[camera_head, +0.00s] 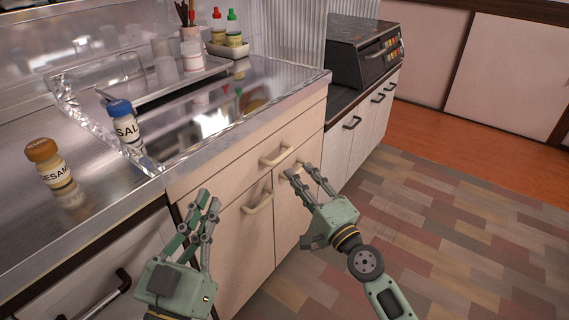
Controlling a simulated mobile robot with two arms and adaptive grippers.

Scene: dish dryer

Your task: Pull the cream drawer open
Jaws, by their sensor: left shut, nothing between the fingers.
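The cream drawer (240,163) is closed, just under the steel counter edge. Its curved cream handle (277,155) is in plain view. My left gripper (209,199) is shut and empty, pointing up in front of the cabinet, left of and below the drawer handle. My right gripper (298,170) is open, its fingertips just right of and below the drawer handle, close to a cabinet door handle that they partly hide. I see no contact between the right fingers and the drawer handle.
Below the drawer, a door handle (257,200) sticks out. On the counter stand a sesame jar (50,170), a salt jar (125,125) and a clear tray (68,97). A black oven (362,52) is at the back right. The tiled floor (450,220) on the right is clear.

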